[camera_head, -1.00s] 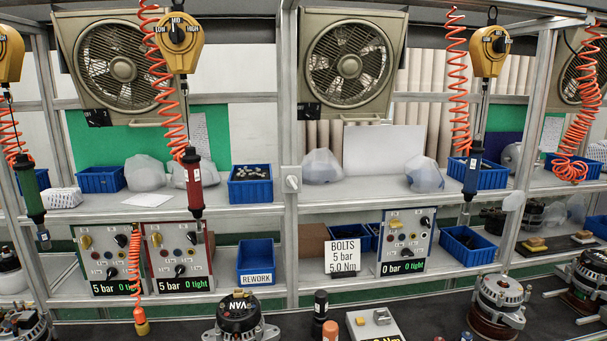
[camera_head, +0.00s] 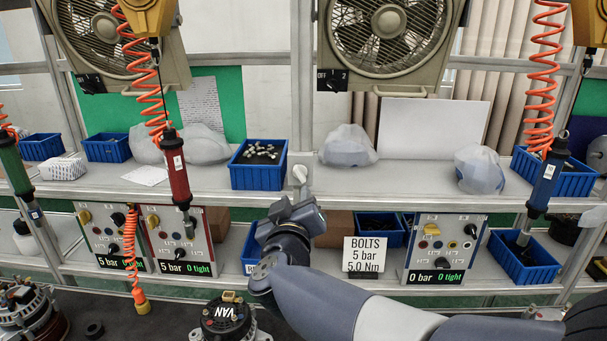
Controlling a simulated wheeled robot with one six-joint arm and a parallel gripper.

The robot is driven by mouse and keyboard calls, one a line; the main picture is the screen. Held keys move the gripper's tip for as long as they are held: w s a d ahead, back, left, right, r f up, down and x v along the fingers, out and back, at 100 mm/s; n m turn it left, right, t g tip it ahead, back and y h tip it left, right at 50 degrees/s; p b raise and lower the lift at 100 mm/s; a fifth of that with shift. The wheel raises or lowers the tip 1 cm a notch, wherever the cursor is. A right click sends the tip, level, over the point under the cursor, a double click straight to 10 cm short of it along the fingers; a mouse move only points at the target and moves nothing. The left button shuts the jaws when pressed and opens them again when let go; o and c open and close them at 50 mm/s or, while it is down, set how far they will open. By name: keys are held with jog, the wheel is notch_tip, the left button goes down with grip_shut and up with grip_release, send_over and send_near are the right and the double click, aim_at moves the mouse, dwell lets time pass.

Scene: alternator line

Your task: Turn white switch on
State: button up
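A small white switch-like fitting (camera_head: 299,173) with a rounded knob sits on the metal post at the front edge of the upper shelf. Its setting is too small to read. My arm reaches in from the lower right. My gripper (camera_head: 298,214) is just below the fitting in the picture, with no clear contact. Its fingers are dark and foreshortened, so I cannot tell whether they are open, and I see nothing held. The right control panel (camera_head: 440,248) reads 0 bar, 0 tight. The red-edged panel (camera_head: 180,240) and the panel left of it (camera_head: 103,237) read 5 bar.
A blue bin of bolts (camera_head: 257,178) stands left of the fitting, and a covered part (camera_head: 349,147) right of it. The BOLTS sign (camera_head: 364,257) is right of my gripper. A red screwdriver (camera_head: 177,168) and a blue one (camera_head: 547,183) hang in front of the shelves.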

aim_at(299, 176)
jog(key=w, duration=0.9)
jog(key=shift+w+d+p, duration=0.2)
jog(key=shift+w+p, duration=0.05)
jog(key=shift+p, duration=0.1)
jog(key=shift+c, duration=0.5)
grip_shut()
